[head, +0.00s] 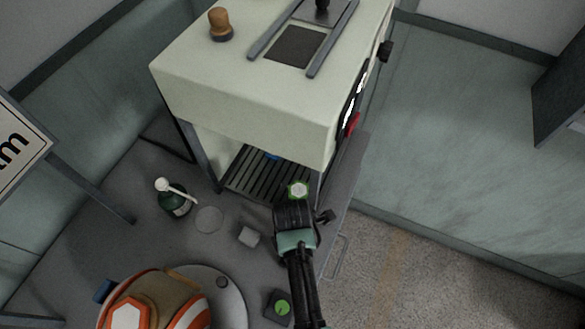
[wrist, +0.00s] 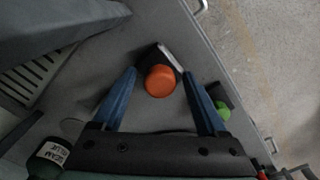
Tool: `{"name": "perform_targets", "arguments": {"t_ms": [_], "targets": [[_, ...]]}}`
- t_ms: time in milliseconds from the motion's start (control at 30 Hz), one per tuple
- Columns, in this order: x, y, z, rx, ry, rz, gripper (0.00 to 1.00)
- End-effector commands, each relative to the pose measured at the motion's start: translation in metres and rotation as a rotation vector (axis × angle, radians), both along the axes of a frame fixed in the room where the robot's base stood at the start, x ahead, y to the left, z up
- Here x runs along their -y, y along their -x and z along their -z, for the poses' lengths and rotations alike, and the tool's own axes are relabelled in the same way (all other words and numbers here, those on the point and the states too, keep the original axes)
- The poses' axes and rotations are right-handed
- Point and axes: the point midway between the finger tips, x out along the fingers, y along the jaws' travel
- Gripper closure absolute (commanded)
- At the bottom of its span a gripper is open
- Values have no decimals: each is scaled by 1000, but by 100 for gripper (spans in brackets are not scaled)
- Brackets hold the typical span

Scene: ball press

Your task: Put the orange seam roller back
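The orange seam roller (wrist: 160,80) shows in the wrist view as a round orange end with a dark and pale block just behind it. My gripper (wrist: 160,74) is open, with its two blue fingers on either side of the roller and a visible gap at each side. In the head view my gripper (head: 294,215) is over the grey table, in front of the press. I cannot make out the roller there; the arm seems to cover it. Whether the roller touches the table is unclear.
The cream press (head: 240,105) stands behind, with a slatted bed (head: 262,174). A green glue bottle (head: 175,203) and a pale cube (head: 248,236) are to the left. A large orange-white ball (head: 150,304) is front left. A green-topped dark block (head: 280,308) is near the front.

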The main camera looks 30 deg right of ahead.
Motion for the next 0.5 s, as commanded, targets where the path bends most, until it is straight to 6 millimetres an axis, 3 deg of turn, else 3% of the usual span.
{"name": "perform_targets", "arguments": {"t_ms": [267, 500], "targets": [[0, -1, -7, 2, 0, 0, 25], [0, -2, -48, 7, 2, 0, 25]]}}
